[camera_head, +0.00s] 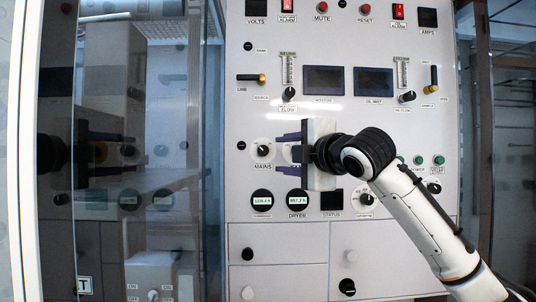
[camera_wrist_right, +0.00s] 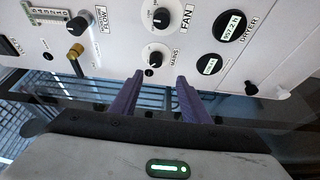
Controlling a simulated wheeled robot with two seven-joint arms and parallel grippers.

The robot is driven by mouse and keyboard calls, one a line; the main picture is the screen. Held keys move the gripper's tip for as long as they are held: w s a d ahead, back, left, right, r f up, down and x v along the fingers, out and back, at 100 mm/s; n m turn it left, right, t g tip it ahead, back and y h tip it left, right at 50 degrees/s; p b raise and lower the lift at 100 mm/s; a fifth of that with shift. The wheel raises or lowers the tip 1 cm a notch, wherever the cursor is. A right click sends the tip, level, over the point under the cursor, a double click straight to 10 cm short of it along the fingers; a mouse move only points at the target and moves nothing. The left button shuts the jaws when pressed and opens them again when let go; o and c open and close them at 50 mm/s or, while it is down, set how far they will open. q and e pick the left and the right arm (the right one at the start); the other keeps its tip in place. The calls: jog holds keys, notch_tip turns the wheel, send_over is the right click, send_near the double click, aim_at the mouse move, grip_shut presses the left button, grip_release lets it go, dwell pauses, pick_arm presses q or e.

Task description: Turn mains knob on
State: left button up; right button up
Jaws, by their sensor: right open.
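The mains knob (camera_head: 263,151) is a black knob on a white round plate, with the label MAINS below it, on the white panel. It also shows in the wrist view (camera_wrist_right: 155,58), just beyond the gap between the fingertips. My right gripper (camera_head: 277,154) is open, with its two purple fingers pointing left, one above and one below. Its fingertips are just right of the mains knob in the head view. In the wrist view the gripper (camera_wrist_right: 160,78) has nothing between its fingers, and they look apart from the knob. My left gripper is not in view.
The fan knob (camera_wrist_right: 160,18) is beside the mains knob and mostly hidden by my gripper in the head view. A brass-tipped lever (camera_head: 262,79) sticks out above. A reflective glass pane (camera_head: 150,120) stands at left.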

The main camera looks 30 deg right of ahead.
aim_at(265, 151)
jog(key=w+p, duration=0.1)
jog(key=w, duration=0.2)
jog(key=w+p, duration=0.1)
jog(key=w, duration=0.2)
jog(key=w+d+r+p, duration=0.1)
jog(key=w, duration=0.2)
jog(key=shift+w, duration=0.5)
jog(key=shift+f, duration=0.1)
jog(key=c, duration=1.1)
